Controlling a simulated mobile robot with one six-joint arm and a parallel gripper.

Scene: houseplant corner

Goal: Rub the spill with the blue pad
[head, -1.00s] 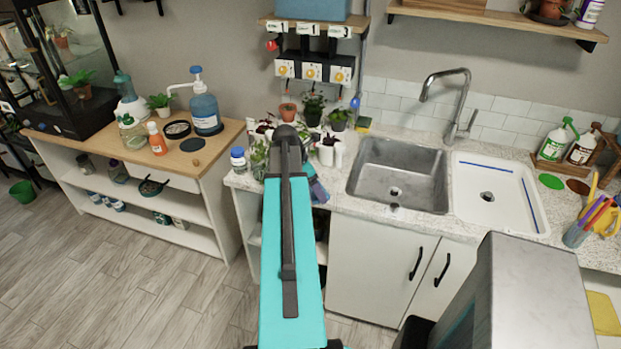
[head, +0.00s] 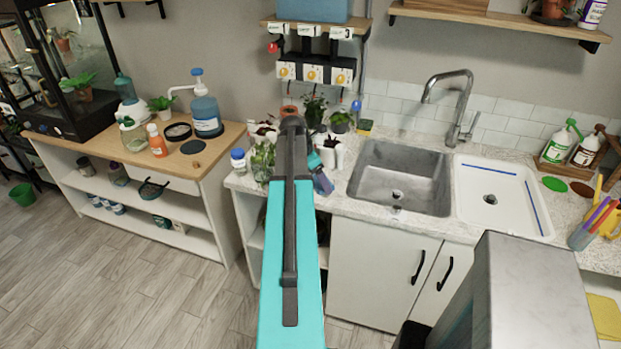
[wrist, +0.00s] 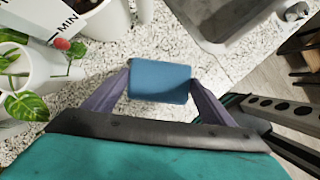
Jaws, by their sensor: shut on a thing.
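The blue pad (wrist: 160,82) is between the two fingers of my gripper (wrist: 160,78) in the wrist view, and the gripper is shut on it. The pad is over the speckled counter (wrist: 215,62), left of the sink. I cannot tell whether it touches the counter. In the head view my arm hides most of the gripper and the pad; part of the gripper (head: 322,180) shows right of the arm, near the counter's front edge. I cannot make out the spill in either view; it may be under the pad or behind my arm.
White pots with plants (wrist: 22,75) stand close on the left in the wrist view. The metal sink (head: 400,178) lies to the right, with a white basin (head: 490,215) beyond it.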

